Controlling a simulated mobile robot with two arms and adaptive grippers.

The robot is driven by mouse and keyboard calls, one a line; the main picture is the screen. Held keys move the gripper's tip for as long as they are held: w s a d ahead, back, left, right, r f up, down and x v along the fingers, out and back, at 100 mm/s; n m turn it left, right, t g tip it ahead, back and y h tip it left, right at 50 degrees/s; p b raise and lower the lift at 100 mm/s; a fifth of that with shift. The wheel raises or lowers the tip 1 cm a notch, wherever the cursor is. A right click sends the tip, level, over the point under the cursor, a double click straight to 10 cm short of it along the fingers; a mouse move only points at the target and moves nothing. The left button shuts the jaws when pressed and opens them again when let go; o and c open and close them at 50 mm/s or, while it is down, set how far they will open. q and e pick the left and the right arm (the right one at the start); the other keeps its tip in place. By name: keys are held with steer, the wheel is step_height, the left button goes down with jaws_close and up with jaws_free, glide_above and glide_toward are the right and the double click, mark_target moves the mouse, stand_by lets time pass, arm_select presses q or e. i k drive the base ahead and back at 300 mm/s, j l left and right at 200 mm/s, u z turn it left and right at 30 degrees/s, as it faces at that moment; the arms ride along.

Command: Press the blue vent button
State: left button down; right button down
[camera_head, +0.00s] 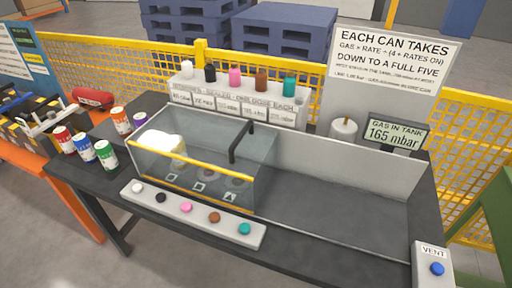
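The blue vent button (437,269) is a round cap on a white box (428,255) labelled VENT. The box is at the lower right, by the dark table's (335,205) right front corner. Nothing covers the button, and I cannot tell whether it is pressed in. A display (394,133) behind the table's right part reads "GAS IN TANK 165 mbar". Neither of my grippers is in view.
A clear tank with a yellow front rail (190,181) and black handle stands on the table. A white strip (200,215) before it carries several coloured buttons. Several cans (82,148) stand left. A yellow mesh fence (120,65) runs behind.

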mark_target(437, 270)
steer(key=z, duration=1.65)
